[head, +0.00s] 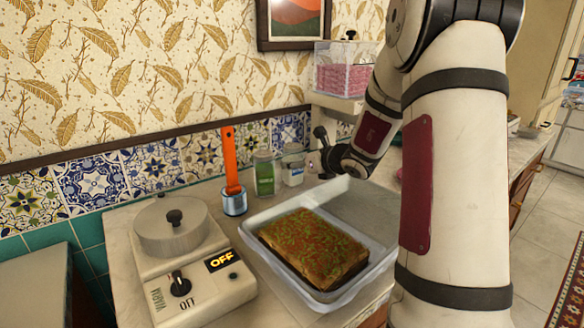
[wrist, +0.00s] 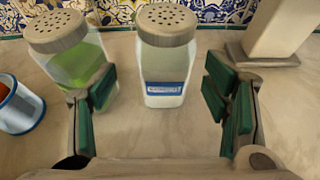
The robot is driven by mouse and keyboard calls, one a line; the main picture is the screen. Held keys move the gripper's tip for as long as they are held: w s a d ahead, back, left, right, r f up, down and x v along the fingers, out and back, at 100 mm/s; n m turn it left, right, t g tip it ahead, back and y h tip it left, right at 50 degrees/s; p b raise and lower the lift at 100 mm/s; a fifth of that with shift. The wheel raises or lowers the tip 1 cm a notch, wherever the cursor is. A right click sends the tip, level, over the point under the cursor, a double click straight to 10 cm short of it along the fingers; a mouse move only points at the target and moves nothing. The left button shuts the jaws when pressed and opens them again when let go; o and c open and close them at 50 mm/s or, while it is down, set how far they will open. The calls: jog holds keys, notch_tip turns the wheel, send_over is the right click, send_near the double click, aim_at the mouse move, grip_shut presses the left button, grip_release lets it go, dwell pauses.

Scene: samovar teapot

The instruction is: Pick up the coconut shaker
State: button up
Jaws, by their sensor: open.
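The coconut shaker, a clear jar with white contents, a blue-and-white label and a perforated grey lid, stands upright in the middle of the wrist view (wrist: 164,62). It also shows in the head view (head: 292,170) near the tiled wall. My gripper (wrist: 163,95) is open and empty. Its green-padded fingers are spread to either side of the shaker's line, with the shaker ahead of and between them. I cannot tell how far the fingers reach along it. In the head view, my gripper (head: 325,150) is just right of the shaker, partly hidden by my arm.
A green-filled shaker (wrist: 85,62) stands close on the left, near the left finger. A blue-and-white cup (head: 233,202) holds an orange-handled tool. A pale post and base (wrist: 272,45) stand at right. A tray (head: 262,220) with a brown slab lies in front. A warmer (head: 190,285) is at left.

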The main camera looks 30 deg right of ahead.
jog(key=x, duration=0.5)
jog(key=shift+w+d, duration=0.15)
jog(key=shift+d, duration=0.1)
jog(key=shift+r, duration=0.1)
jog(key=c, duration=1.4)
